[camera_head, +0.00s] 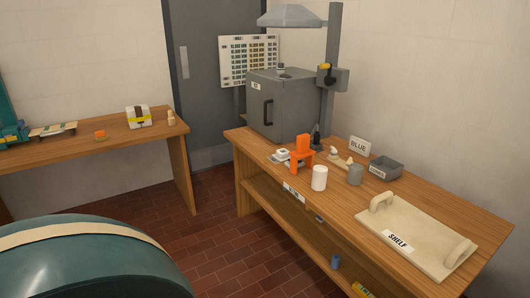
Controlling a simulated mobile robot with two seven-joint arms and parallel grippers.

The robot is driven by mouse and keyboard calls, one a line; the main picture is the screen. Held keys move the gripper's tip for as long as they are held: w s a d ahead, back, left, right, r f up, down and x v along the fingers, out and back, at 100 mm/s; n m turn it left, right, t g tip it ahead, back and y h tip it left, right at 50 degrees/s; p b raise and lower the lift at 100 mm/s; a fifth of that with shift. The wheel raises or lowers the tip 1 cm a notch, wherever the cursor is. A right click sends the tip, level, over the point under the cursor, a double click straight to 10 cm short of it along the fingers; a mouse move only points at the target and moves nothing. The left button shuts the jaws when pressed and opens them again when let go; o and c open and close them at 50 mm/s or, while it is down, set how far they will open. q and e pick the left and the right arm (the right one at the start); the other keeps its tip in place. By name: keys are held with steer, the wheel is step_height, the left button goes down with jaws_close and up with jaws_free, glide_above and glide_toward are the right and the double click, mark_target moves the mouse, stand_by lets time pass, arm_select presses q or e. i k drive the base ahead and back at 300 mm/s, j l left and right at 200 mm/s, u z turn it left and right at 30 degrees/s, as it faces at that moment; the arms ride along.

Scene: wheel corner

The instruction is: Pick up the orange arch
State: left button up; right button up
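An orange arch-like piece (301,156) stands upright on the right wooden table, near its left front edge. It has a block-like upper part above spread legs, with a gap between them. A small white item lies just to its left and a white cylinder (319,178) stands just to its right, in front. Neither of my grippers shows in the head view, and nothing is seen touching the orange piece.
The right table (358,205) also bears a grey kiln-like box (283,108), a grey cup (355,175), a grey tray (386,167) and a cream board (420,238) with handles. A small orange item (100,135) sits on the left table. Brick floor (235,220) lies between the tables.

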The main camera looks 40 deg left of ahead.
mark_target(303, 150)
steer(key=u, duration=1.2)
